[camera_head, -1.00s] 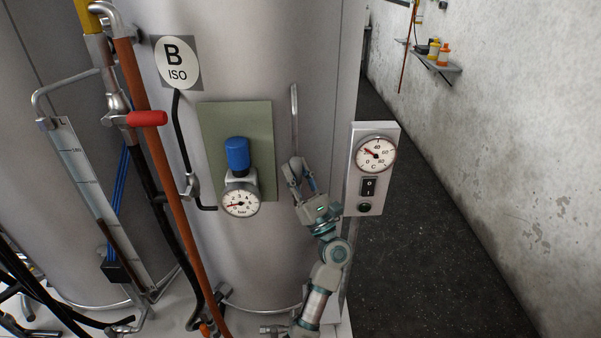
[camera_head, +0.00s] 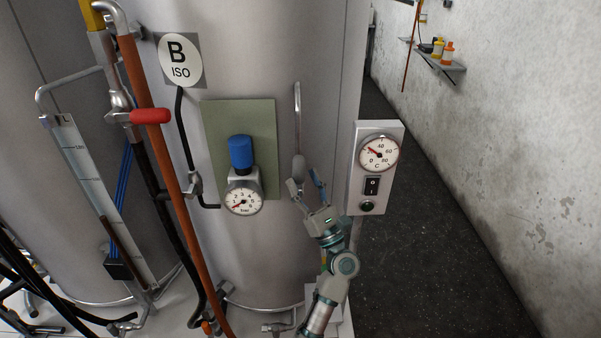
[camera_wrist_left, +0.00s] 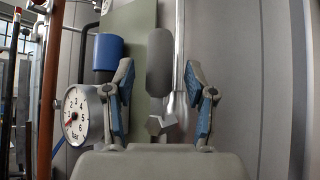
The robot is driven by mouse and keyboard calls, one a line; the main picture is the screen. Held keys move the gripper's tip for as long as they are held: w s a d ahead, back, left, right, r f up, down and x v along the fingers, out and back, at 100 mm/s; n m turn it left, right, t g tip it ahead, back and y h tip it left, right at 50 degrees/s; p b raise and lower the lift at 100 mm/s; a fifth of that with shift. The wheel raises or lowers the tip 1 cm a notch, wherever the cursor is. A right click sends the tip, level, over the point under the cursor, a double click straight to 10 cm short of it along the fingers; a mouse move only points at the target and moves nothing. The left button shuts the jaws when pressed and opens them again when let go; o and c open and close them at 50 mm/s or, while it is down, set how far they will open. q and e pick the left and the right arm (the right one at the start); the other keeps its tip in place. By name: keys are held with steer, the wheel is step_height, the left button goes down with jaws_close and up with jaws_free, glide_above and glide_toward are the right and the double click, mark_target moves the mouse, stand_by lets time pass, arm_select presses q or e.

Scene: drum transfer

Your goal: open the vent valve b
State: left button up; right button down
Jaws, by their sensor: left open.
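The label B ISO (camera_head: 180,60) marks the large grey tank (camera_head: 270,60). A thin steel vent pipe (camera_head: 297,110) runs down its front, with a grey rounded valve handle (camera_head: 299,167) at its lower end. My left gripper (camera_head: 306,184) is just below that handle, beside the pressure gauge (camera_head: 243,201). In the left wrist view the grey handle (camera_wrist_left: 160,62) stands upright between and beyond the two blue-padded fingers (camera_wrist_left: 160,90), with gaps on both sides. The gripper is open and empty. My right gripper is not in view.
A blue knob (camera_head: 240,153) sits above the gauge on a green plate (camera_head: 262,125), left of the gripper. A control box (camera_head: 355,180) with a temperature dial is close on the right. A red-handled valve (camera_head: 150,116) and hoses are at left.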

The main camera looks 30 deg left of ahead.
arm_select(q)
steer(key=v, duration=0.9)
steer(key=shift+w+f, duration=0.1)
steer(key=shift+f, duration=0.05)
